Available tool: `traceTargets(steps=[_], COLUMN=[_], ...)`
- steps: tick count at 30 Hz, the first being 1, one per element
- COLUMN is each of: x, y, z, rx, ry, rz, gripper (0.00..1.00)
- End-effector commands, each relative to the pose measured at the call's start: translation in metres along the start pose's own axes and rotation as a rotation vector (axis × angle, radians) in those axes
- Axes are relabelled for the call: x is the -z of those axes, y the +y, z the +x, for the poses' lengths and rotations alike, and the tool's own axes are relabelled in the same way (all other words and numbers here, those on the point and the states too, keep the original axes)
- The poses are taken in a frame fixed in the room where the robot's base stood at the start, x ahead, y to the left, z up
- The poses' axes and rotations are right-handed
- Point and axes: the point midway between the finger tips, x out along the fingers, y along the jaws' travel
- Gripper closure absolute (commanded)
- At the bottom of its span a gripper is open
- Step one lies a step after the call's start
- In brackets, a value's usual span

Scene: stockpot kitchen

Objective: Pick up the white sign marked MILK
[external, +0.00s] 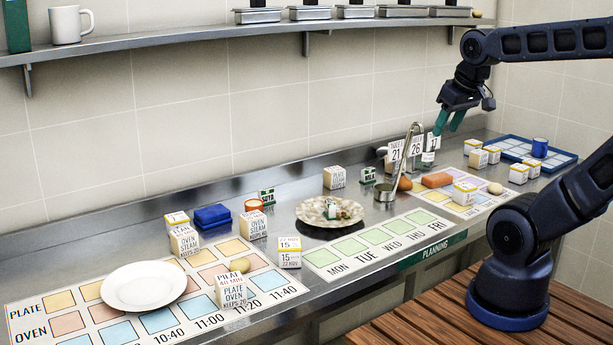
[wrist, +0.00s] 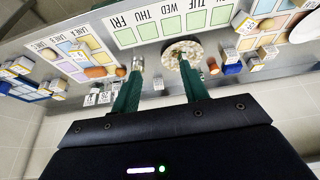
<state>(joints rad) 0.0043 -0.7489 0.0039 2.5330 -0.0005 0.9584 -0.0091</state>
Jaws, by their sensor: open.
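Small white pieces, likely these signs (wrist: 104,97), show beside the left finger in the wrist view. My gripper (external: 447,127) is open and empty above the counter, with green fingers pointing down. It also shows in the wrist view (wrist: 159,68).
A patterned plate (external: 312,212) is further left. A shelf (external: 240,36) runs along the wall. A blue tray (external: 510,147) is at right.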

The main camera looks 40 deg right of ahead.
Motion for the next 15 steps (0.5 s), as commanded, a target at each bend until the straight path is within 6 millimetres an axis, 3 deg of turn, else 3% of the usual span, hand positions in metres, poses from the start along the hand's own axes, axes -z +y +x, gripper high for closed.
traceTargets(steps=[5, 15], x=[0.025, 0.108], y=[0.006, 0.028], z=[0.003, 0.025], rx=[-0.024, -0.09], ry=[-0.027, -0.118], rz=[-0.071, -0.327], gripper=[0.55, 0.55])
